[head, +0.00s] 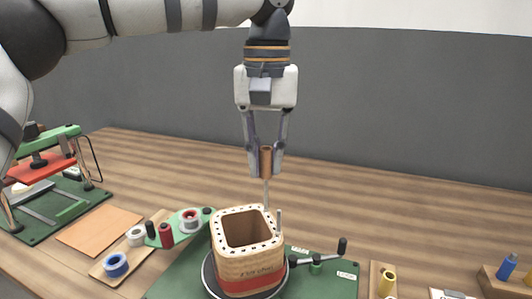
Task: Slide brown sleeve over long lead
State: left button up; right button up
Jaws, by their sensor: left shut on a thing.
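My left gripper (266,172) points straight down and is shut on the brown sleeve (266,160), which stands upright between its fingertips. The long lead (266,193) rises from the back rim of the wooden coil former (249,262) and meets the sleeve's lower end. I cannot tell whether the lead's tip is inside the sleeve or just behind it. A shorter, thicker grey lead (279,222) stands up at the former's right rim. The former is a square hollow block with a red band, on a round dark turntable. My right gripper is not in view.
A green base plate (332,281) carries a crank handle (342,246) to the right of the former. Left are tape and thread spools (116,265), a brown sheet (99,229) and a green-and-red press (46,152). A yellow spool (387,281) and blue bottle (507,267) stand right. The back table is clear.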

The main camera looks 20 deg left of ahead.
aim_at(266, 180)
pick_arm(q)
jog(key=shift+f, duration=0.2)
jog(key=shift+f, duration=0.35)
jog(key=shift+f, duration=0.2)
dwell(0.4)
jog(key=shift+f, duration=0.65)
jog(key=shift+f, duration=0.15)
jog(key=shift+f, duration=0.5)
jog(key=shift+f, duration=0.35)
jog(key=shift+f, duration=0.4)
